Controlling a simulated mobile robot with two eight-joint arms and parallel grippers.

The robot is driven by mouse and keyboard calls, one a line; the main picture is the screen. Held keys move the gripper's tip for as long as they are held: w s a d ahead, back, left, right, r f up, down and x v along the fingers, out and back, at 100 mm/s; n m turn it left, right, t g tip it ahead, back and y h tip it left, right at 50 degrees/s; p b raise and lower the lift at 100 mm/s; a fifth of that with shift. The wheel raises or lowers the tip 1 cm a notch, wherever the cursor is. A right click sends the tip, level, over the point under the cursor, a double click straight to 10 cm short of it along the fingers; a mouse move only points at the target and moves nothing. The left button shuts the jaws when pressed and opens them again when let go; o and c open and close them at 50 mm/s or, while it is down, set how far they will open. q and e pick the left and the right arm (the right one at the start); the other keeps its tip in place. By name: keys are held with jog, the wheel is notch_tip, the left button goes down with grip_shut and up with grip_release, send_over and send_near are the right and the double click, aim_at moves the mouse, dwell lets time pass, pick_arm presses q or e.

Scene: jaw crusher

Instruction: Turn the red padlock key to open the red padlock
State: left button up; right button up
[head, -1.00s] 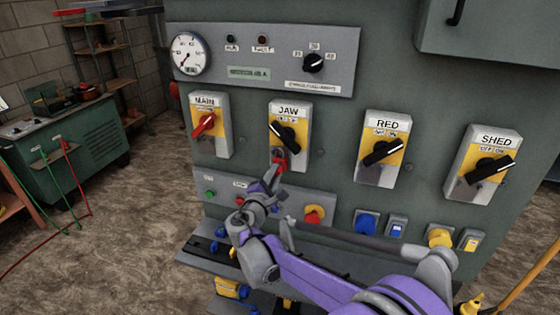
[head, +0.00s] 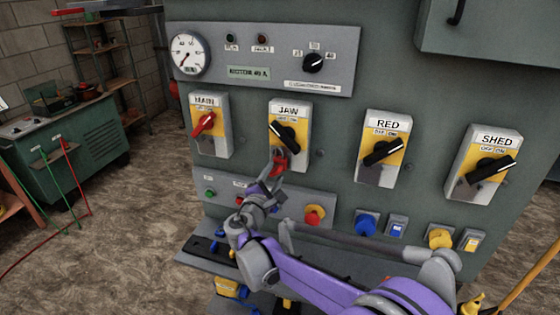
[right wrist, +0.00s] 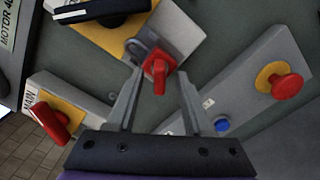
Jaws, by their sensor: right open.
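The red padlock (head: 280,163) hangs by its shackle at the lower edge of the JAW switch box (head: 290,109). In the right wrist view the padlock (right wrist: 155,62) faces me, with a red key-like piece (right wrist: 160,83) standing out from its lower front. My right gripper (head: 272,178) is just below and in front of the padlock in the head view. In the right wrist view its two fingers (right wrist: 160,76) are apart, one on each side of the padlock and key. I see no clear contact. My left gripper is not in view.
The MAIN switch with its red handle (head: 204,123) is left of the JAW switch; the RED switch (head: 388,149) is to the right. A red mushroom button on a yellow collar (head: 314,214) sits below right. A shelf (head: 205,252) juts out under the panel.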

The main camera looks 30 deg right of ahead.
jog(key=v, duration=0.7)
dwell(0.9)
jog(key=shift+s+a, duration=0.1)
jog(key=s+a+f+m+g+y, duration=0.2)
jog(key=s+f+m+g+y, duration=0.4)
jog(key=s+f+m, duration=0.65)
jog(key=s+a+f+m+y, duration=0.2)
jog(key=s+a+f+y, duration=0.3)
jog(key=s+a, duration=0.5)
jog(key=s+y, duration=0.2)
jog(key=shift+s+y, duration=0.15)
jog(key=shift+y, duration=0.15)
